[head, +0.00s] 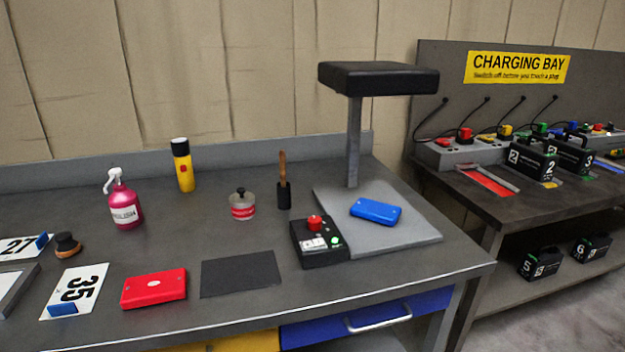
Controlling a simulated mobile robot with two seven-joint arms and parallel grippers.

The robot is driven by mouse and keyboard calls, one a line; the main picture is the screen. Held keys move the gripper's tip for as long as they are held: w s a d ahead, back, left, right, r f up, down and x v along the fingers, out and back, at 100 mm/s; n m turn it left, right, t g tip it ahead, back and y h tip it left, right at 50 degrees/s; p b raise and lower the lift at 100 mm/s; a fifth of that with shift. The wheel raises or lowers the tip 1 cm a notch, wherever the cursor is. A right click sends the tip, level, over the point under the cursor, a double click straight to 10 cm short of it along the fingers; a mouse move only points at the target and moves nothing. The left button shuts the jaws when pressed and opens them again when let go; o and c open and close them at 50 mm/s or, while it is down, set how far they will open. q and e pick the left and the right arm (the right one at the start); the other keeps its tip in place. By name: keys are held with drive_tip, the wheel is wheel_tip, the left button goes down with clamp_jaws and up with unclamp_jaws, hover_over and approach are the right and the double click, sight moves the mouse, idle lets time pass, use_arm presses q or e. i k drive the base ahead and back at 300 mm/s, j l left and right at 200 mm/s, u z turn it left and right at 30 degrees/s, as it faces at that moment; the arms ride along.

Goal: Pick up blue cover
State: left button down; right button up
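The blue cover (376,211) is a flat, rounded blue piece. It lies on the grey base plate (415,233) of a stand, below the stand's black overhead block (378,79). Nothing touches it from above. Neither of my grippers shows in the head view.
A red cover (153,289), dark mat (240,273), pink spray bottle (124,203), yellow canister (183,166) and small tin (242,206) stand on the bench. The charging bay (490,160) is at right.

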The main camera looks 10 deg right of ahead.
sight(380, 212)
drive_tip(key=l+u, duration=0.1)
drive_tip(key=u, duration=0.55)
drive_tip(key=k+l+u, duration=0.1)
drive_tip(key=l+u, duration=0.3)
drive_tip(key=k+l+u, duration=0.15)
drive_tip(key=l+u, duration=0.2)
drive_tip(key=k+l+u, duration=0.15)
drive_tip(key=l, duration=0.25)
drive_tip(key=k+l+u, duration=0.15)
drive_tip(key=k+l, duration=0.15)
drive_tip(key=l, duration=0.1)
